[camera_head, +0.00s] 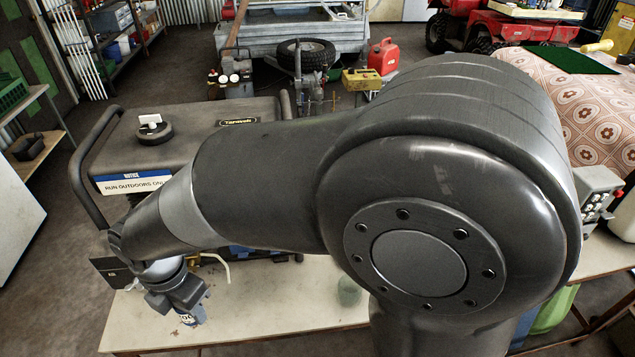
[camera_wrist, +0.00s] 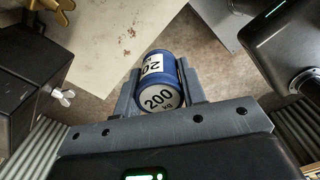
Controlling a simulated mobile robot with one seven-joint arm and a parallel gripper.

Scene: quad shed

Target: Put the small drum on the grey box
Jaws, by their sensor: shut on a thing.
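The small drum (camera_wrist: 160,90) is blue with white labels, one reading "200". It sits between the two fingers of my gripper (camera_wrist: 157,78), which is shut on it. In the head view the drum (camera_head: 191,319) shows in part below my gripper (camera_head: 180,296), over the left end of the pale bench. I cannot tell from this view how far it is above the top. A grey box with buttons (camera_head: 598,188) stands at the right, partly hidden by my arm; I cannot tell whether it is the task's grey box.
The pale bench top (camera_head: 270,318) has bare room at its front left. A dark generator (camera_head: 200,135) stands behind it. A dark box with a wing nut (camera_wrist: 28,75) is at the left of the wrist view. My arm hides much of the bench's middle.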

